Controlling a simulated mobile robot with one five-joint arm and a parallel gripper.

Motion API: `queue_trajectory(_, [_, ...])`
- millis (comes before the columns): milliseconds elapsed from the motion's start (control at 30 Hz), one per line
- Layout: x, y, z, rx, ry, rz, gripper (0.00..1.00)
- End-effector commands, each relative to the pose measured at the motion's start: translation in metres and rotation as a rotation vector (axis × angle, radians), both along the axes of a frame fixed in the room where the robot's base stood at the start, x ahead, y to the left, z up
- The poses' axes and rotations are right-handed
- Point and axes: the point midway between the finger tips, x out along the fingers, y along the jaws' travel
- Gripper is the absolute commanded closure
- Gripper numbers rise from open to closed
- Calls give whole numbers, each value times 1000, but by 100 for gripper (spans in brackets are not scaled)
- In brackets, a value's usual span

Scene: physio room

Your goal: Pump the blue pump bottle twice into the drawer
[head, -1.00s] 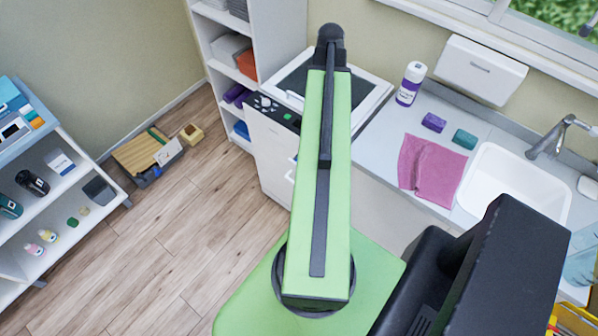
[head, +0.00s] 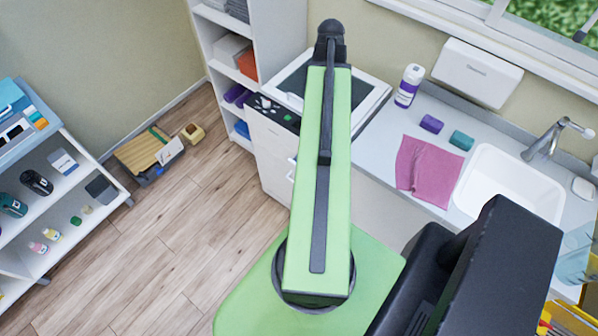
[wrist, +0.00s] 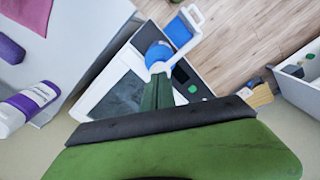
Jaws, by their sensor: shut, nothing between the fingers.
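A white-and-purple bottle (head: 409,86), a purple roll (head: 431,124), a teal roll (head: 461,140) and a pink cloth (head: 428,174) lie right of my arm, near a sink (head: 510,183). A shelf unit (head: 250,20) stands behind the drawer.

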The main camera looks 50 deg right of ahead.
Motion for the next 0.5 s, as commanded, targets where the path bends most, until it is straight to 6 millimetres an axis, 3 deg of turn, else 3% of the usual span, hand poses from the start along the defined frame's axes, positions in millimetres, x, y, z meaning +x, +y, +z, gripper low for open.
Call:
queue_trajectory(167, [0,0,10,0,0,0,100])
queue_trajectory(500, [0,0,51,0,0,0,100])
